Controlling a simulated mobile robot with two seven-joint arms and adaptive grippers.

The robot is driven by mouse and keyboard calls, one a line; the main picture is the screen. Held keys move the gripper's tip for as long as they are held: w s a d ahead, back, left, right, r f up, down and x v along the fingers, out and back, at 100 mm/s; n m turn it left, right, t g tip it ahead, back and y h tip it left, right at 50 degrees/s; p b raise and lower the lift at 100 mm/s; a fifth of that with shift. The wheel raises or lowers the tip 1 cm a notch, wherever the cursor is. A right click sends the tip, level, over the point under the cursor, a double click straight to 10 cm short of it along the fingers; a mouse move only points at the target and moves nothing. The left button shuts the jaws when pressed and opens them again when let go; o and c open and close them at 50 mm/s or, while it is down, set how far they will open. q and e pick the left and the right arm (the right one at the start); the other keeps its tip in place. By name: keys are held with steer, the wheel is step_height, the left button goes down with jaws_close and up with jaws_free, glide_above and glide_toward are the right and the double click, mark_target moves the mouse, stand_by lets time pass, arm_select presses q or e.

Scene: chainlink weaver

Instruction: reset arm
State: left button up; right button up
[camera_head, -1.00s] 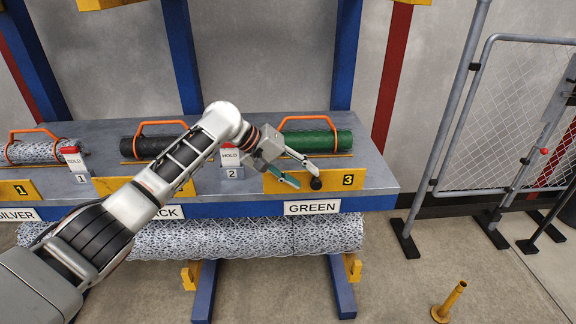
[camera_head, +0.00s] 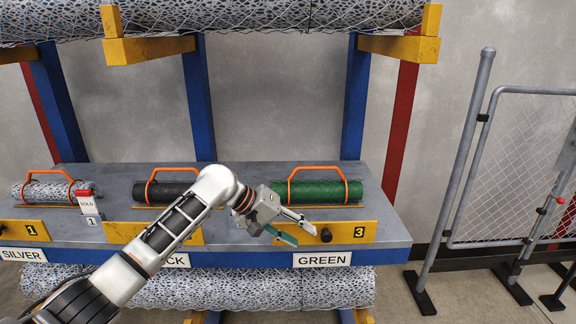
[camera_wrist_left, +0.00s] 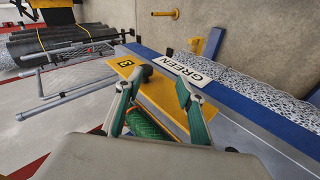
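My left gripper (camera_head: 304,236) is in front of the bench's front edge at bay 3, close to a black knob (camera_head: 325,234) on the yellow panel. Its two green-padded fingers stand apart with nothing between them. In the left wrist view, my left gripper (camera_wrist_left: 160,78) also shows spread fingers, with the yellow panel and the GREEN label beyond them. My left arm (camera_head: 178,225) reaches in from the lower left, bent at the elbow. My right arm and gripper are not in view.
A green roll (camera_head: 318,192) with an orange handle lies on the bench (camera_head: 385,215) behind my gripper. A black roll (camera_head: 165,190) and a silver roll (camera_head: 45,191) lie to its left. A chain-link gate (camera_head: 520,150) stands at the right.

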arm_select(q)
steer(key=s+a+f+t, duration=0.2)
steer(key=s+f, duration=0.2)
steer(key=f, duration=0.4)
steer(key=s+a+f+t+y, duration=0.15)
steer(key=s+f, duration=0.25)
steer(key=f, duration=0.5)
steer(key=s+a+f+t, duration=0.1)
steer(key=s+a+f, duration=0.25)
steer(key=f, duration=0.45)
steer(key=s+a+f+m+t+y, duration=0.1)
steer(key=s+a+f+t+y, duration=0.1)
steer(key=s+a, duration=0.6)
steer(key=s+a+f+m+t+y, duration=0.2)
steer(key=s+a, duration=0.7)
steer(key=s, duration=0.5)
steer(key=shift+s+f+m+y, duration=0.25)
steer(key=shift+f+m+y, duration=0.05)
steer(key=shift+f+y, duration=0.3)
steer(key=shift+a, duration=0.1)
